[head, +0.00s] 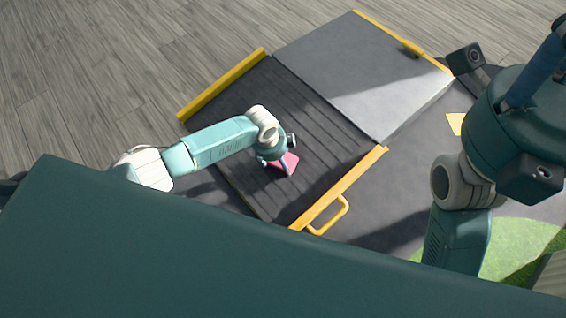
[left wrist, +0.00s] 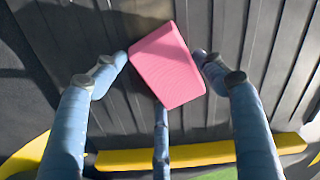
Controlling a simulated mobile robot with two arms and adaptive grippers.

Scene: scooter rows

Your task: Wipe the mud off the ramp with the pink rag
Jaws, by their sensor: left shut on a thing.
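The ramp (head: 325,107) is a dark ribbed panel with yellow side rails, lying tilted in the middle of the head view. My left gripper (head: 277,160) is over its lower middle, shut on the pink rag (head: 284,165). In the left wrist view the pink rag (left wrist: 167,65) is a block-like pad between my blue fingers, against or just above the ribs. A faint brownish patch shows on the ribs behind the rag at the top of that view; I cannot tell whether it is mud. My right arm is at the right, its gripper out of sight.
A smooth grey platform (head: 355,60) with yellow edging adjoins the ramp's upper right side. A yellow handle (head: 332,217) sticks out from the near rail. Wooden planks (head: 90,70) lie to the left; green turf (head: 520,245) is at lower right.

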